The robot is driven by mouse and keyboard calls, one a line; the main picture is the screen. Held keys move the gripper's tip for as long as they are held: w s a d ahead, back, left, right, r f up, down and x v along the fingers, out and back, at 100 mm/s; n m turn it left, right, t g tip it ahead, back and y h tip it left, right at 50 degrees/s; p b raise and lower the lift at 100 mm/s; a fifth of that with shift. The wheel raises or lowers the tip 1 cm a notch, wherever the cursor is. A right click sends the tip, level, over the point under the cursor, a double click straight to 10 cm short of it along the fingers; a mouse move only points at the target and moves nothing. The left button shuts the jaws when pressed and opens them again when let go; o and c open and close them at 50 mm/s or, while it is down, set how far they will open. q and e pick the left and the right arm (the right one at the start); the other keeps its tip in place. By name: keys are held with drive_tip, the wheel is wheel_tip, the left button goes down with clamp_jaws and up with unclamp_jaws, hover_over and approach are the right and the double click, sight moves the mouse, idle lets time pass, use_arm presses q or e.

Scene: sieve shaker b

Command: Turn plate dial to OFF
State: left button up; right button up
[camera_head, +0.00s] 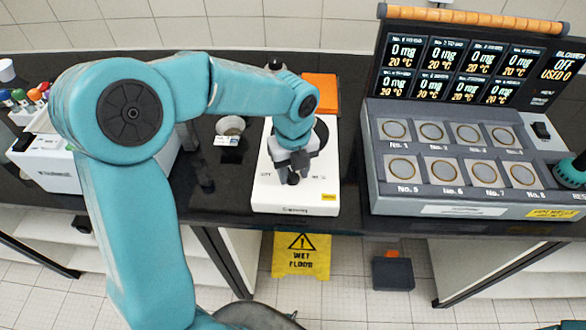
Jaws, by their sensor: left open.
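The white plate device (297,199) stands on the black bench in the middle. A dark round part shows at its upper right, partly behind my arm. My left gripper (291,178) is over the front part of the device, pointing down, with its fingers apart. The dial is not clearly visible; the gripper covers the middle of the front panel, so its setting cannot be read. I cannot tell whether the fingers touch the dial. My right gripper is not clearly seen; only a teal part shows at the right edge.
A grey multi-well unit (450,205) with a display panel (465,70) stands to the right. An orange block (320,88) lies behind the plate. A small cup (231,126) is left of it. A white box (50,170) with bottles is far left. A yellow wet floor sign (301,256) stands below.

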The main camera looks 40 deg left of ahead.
use_arm(q)
drive_tip(key=shift+r, duration=0.1)
clamp_jaws()
drive_tip(key=shift+n, duration=0.3)
drive_tip(key=n, duration=0.4)
drive_tip(key=shift+w+d+n+b, duration=0.1)
drive_tip(key=shift+w+n+b, duration=0.05)
drive_tip(key=shift+n+b, duration=0.2)
drive_tip(key=n, duration=0.4)
drive_tip(key=shift+w+n+b, duration=0.15)
drive_tip(key=shift+n+b, duration=0.1)
drive_tip(key=shift+b, duration=0.05)
unclamp_jaws()
